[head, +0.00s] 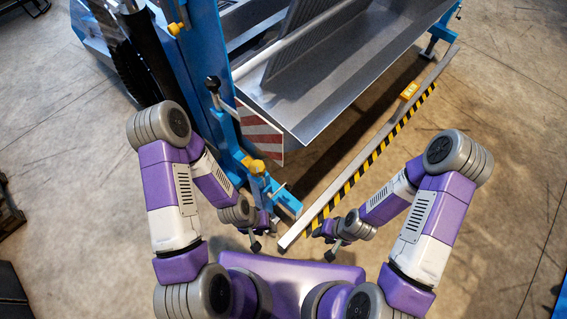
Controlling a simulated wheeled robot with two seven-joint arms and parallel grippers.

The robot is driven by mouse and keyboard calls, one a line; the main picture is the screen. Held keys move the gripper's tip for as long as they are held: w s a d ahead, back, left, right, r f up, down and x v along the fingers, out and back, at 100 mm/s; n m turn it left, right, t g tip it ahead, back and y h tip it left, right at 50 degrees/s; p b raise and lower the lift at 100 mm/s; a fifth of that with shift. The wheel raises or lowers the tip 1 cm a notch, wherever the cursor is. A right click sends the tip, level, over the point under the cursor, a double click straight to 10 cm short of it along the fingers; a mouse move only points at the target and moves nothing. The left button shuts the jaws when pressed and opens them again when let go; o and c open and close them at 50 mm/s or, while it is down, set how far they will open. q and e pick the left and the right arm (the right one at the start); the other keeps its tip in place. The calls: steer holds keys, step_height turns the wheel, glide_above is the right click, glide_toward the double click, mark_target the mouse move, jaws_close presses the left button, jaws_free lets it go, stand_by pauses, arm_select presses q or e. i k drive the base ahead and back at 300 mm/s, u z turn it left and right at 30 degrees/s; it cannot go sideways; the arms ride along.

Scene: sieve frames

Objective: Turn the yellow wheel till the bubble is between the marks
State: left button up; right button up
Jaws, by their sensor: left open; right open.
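A yellow wheel-like knob (254,166) sits on the blue post foot at the lower middle, just above my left wrist. A second yellow knob (174,29) is higher on the blue frame at the upper left. A small orange-yellow block (410,90) sits on the long grey bar; I cannot tell whether it is the level. No bubble or marks can be made out. My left gripper (257,238) is open and empty, below the yellow knob and beside the blue foot. My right gripper (326,246) is open and empty, right of the bar's near end.
A grey metal sieve machine (330,115) with a blue frame (205,65) fills the upper middle. A long grey bar (340,185) with a black-and-yellow striped edge runs diagonally between my grippers. A red-and-white striped plate (262,135) is near the post. Concrete floor is clear at right.

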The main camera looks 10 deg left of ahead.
mark_target(257, 168)
steer(key=z, duration=0.35)
steer(key=k, duration=1.3)
steer(key=u, duration=0.9)
steer(key=i, duration=1)
